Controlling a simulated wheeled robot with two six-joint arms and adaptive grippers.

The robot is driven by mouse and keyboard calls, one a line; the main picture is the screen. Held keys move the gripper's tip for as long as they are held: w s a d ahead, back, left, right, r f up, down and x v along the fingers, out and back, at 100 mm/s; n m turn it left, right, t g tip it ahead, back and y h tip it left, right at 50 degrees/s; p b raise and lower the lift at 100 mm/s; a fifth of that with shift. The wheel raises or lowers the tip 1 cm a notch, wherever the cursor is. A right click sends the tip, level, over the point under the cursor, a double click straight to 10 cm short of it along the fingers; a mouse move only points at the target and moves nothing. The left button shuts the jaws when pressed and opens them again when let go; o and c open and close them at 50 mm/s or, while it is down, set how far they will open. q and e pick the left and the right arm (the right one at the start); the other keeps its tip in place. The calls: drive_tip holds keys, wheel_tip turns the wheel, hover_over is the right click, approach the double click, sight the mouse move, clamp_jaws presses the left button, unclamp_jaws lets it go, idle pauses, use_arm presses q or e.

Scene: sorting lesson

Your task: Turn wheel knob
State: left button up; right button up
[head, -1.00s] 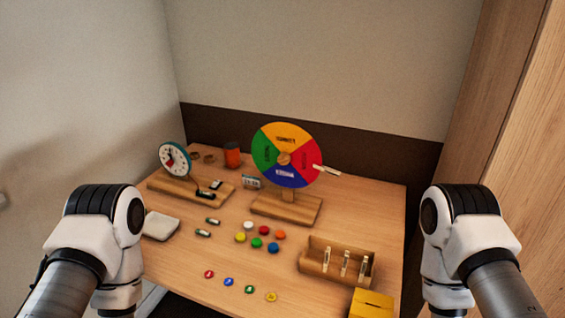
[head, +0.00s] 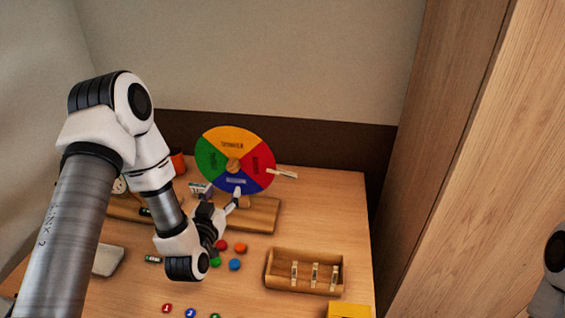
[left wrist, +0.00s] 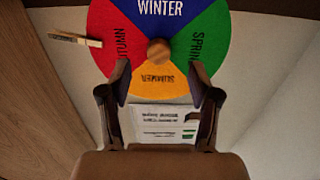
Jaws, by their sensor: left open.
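The season wheel (head: 211,143) stands upright on its wooden stand (head: 262,214) and has yellow, red, blue and green sectors. Its round wooden knob (head: 234,165) is at the centre. My left gripper (head: 236,198) is in front of the wheel's lower part, below the knob. In the left wrist view, the wheel (left wrist: 121,27) appears upside down, with the blue WINTER sector at the top. The knob (left wrist: 158,51) lies ahead of my open left gripper (left wrist: 159,83), roughly centred between the fingers and apart from them. My right gripper is out of view.
A clothespin (head: 283,174) sits at the wheel's right edge; it also shows in the left wrist view (left wrist: 75,39). A wooden box (head: 305,287) holds clothespins. Coloured discs (head: 235,264) lie near my left wrist. A white printed sheet (left wrist: 165,115) shows beyond the fingers.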

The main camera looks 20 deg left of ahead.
sight(232, 169)
use_arm(q)
drive_tip(key=x, duration=0.2)
drive_tip(key=r+p+x, duration=0.1)
drive_tip(key=x, duration=0.4)
drive_tip(key=shift+w+r+p, duration=0.15)
drive_tip(key=shift+w+p, duration=0.15)
drive_tip(key=shift+s+r, duration=0.1)
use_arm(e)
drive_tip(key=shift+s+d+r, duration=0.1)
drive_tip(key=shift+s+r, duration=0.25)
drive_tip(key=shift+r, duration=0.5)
use_arm(q)
drive_tip(key=c, duration=1.1)
